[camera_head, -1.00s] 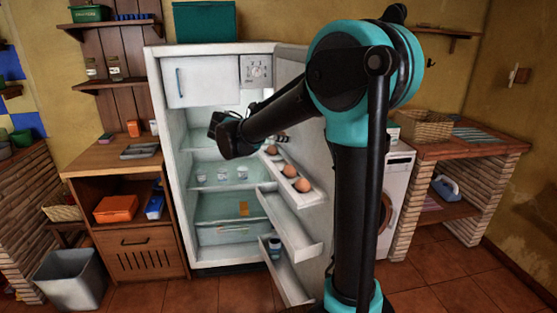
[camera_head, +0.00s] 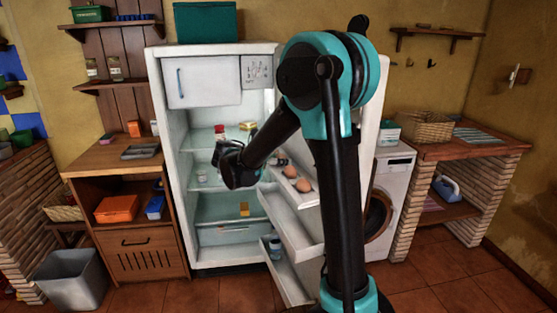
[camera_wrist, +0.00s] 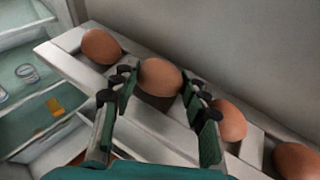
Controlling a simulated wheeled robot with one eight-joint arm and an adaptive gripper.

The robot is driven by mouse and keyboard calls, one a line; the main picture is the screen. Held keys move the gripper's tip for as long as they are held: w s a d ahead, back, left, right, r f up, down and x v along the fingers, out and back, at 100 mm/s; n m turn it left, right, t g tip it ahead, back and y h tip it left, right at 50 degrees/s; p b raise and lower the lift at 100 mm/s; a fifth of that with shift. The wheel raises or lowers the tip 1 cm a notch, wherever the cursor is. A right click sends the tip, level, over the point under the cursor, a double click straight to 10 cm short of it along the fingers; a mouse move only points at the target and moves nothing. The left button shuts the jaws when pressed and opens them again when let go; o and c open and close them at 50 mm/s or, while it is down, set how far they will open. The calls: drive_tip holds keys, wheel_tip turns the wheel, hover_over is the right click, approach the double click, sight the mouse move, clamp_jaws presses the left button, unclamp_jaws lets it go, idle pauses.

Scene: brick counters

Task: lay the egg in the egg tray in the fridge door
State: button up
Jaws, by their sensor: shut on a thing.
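My gripper (camera_wrist: 159,90) is shut on a brown egg (camera_wrist: 160,76), with one finger on each side of it in the wrist view. The egg is at the white egg tray (camera_wrist: 72,68) on the open fridge door, in line between other eggs. Its underside is partly hidden, so I cannot tell whether it rests in a hollow. One brown egg (camera_wrist: 101,46) sits to its left, and two more, a near egg (camera_wrist: 229,121) and a far-right egg (camera_wrist: 296,160), sit to its right. In the head view my wrist hides the fingertips beside the tray (camera_head: 297,201).
The open fridge (camera_head: 158,150) has glass shelves with small jars (camera_head: 201,176) and a red-capped bottle (camera_head: 219,132). Lower door bins (camera_head: 291,222) are below the egg tray. The door panel (camera_wrist: 215,45) rises close behind the eggs.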

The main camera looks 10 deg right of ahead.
drive_tip(key=shift+s+f, duration=0.15)
drive_tip(key=shift+f, duration=0.45)
drive_tip(key=o, duration=0.8)
drive_tip(key=shift+r, duration=0.45)
drive_tip(key=v, duration=1.2)
drive_tip(key=shift+r, duration=0.15)
drive_tip(key=shift+a, duration=0.1)
